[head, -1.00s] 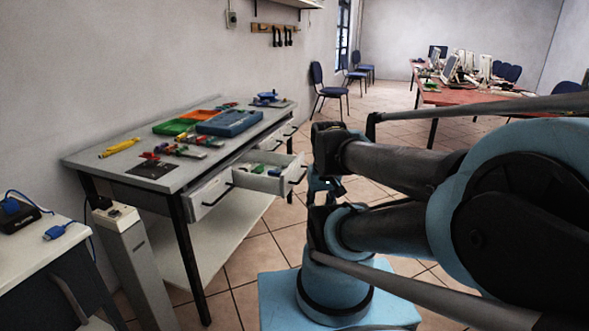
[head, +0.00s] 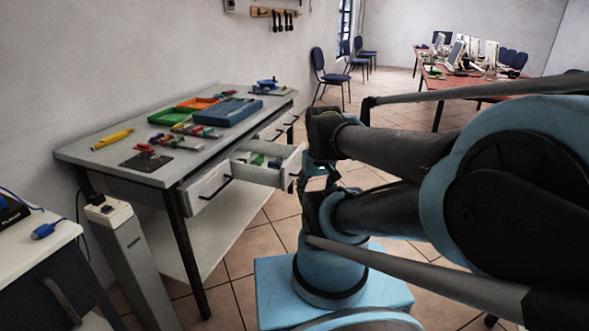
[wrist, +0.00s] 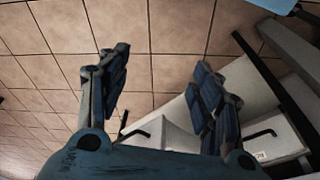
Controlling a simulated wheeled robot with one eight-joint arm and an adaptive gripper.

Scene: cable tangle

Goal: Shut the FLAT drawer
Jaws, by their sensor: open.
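A drawer (head: 285,171) stands pulled out from the front of the grey workbench (head: 108,160), with small items inside. Other fronts with dark handles are beside it: a near drawer (head: 206,188) and a far drawer (head: 273,127), which look nearly shut. I cannot read a FLAT label on any of them. My gripper (wrist: 157,88) is open and empty in the wrist view, over tiled floor. Drawer fronts with dark handles (wrist: 262,134) show below and right of its fingers, apart from them. In the head view my arm hides the space just right of the open drawer.
The benchtop holds a blue tray (head: 227,111), a yellow tool (head: 113,138) and several small coloured parts. A grey post (head: 130,262) stands by the bench's near leg, and a white desk (head: 30,252) is at the left. Tiled floor (head: 240,268) is open before the bench.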

